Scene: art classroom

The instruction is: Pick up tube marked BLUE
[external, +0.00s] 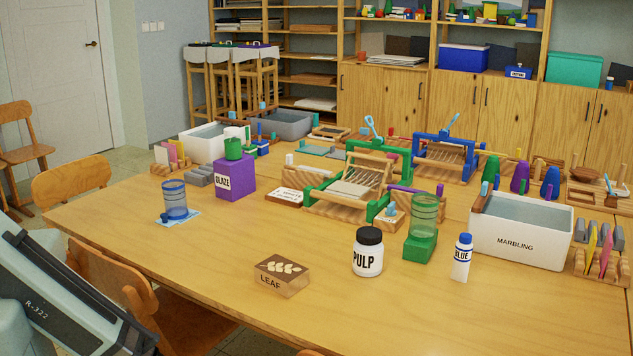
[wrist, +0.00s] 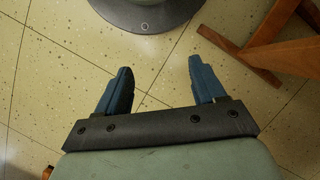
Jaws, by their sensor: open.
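In the external view part of my arm shows at the lower left, and the gripper is not visible there.
Near the tube stand the PULP jar (external: 368,252), the green block (external: 420,244) and the white MARBLING tub (external: 520,232). The LEAF box (external: 282,274) lies at the front. The front right tabletop (external: 540,310) is clear. Chairs (external: 112,290) stand at the table's left edge.

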